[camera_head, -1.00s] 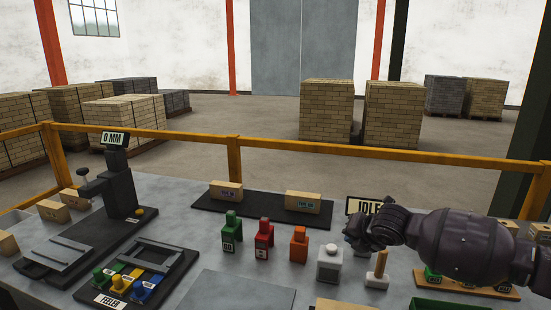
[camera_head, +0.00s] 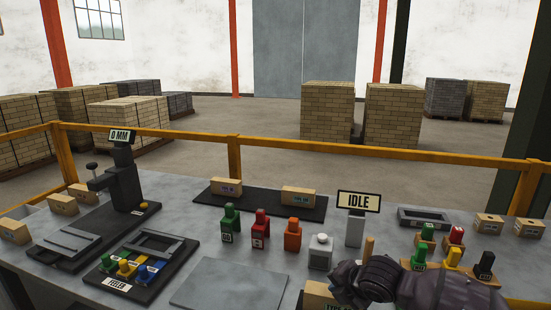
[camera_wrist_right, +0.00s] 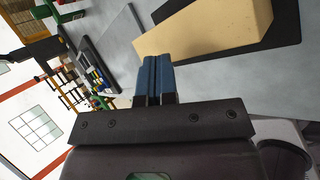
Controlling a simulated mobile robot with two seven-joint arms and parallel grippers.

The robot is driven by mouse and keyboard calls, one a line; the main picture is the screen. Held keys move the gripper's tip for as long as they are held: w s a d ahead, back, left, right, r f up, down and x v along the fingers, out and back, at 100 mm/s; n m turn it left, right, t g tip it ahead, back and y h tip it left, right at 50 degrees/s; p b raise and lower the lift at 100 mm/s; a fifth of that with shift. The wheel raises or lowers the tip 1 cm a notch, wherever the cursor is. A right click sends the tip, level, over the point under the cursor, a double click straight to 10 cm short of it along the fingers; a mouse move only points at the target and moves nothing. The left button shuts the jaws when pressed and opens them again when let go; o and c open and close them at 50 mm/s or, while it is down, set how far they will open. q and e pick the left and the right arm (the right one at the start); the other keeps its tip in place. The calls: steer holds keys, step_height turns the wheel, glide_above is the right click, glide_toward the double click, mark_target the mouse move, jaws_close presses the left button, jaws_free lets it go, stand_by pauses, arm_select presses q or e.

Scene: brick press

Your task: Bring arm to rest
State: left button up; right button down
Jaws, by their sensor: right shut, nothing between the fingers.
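My right gripper (camera_head: 342,288) is at the lower right of the head view, low over the front of the table, with its arm coming in from the right. In the right wrist view its blue fingers (camera_wrist_right: 154,77) are closed together with nothing between them. A tan brick (camera_wrist_right: 205,28) on a dark mat lies just past the fingertips in that view. A tan brick (camera_head: 318,297) also shows at the front edge in the head view, partly hidden by the gripper. My left gripper is not seen.
Coloured blocks stand at right. A yellow rail (camera_head: 235,155) runs behind.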

steer(key=s+a+f+m, duration=0.1)
steer(key=s, duration=0.2)
steer(key=s+a+f+m, duration=0.1)
steer(key=s+m, duration=0.1)
steer(key=s, duration=0.1)
steer(key=s+f+m, duration=0.2)
steer(key=s, duration=0.1)
steer(key=shift+s+a+g, duration=0.1)
steer(key=shift+a+g, duration=0.2)
steer(key=shift+a, duration=0.1)
steer(key=s+d+f+m+g+h, duration=0.1)
steer(key=s+d+m+h, duration=0.1)
steer(key=s+d+m, duration=0.45)
steer(key=s+d+m+g+h, duration=0.1)
steer(key=s+d+m, duration=0.3)
steer(key=s+m, duration=0.6)
steer(key=s+d+f+m+g+h, duration=0.15)
steer(key=s+d+m, duration=0.4)
steer(key=s, duration=0.55)
steer(key=w+f+t, duration=0.8)
steer(key=f, duration=0.2)
steer(key=shift+a+n, duration=0.25)
steer(key=shift+n, duration=0.05)
steer(key=shift+t, duration=0.25)
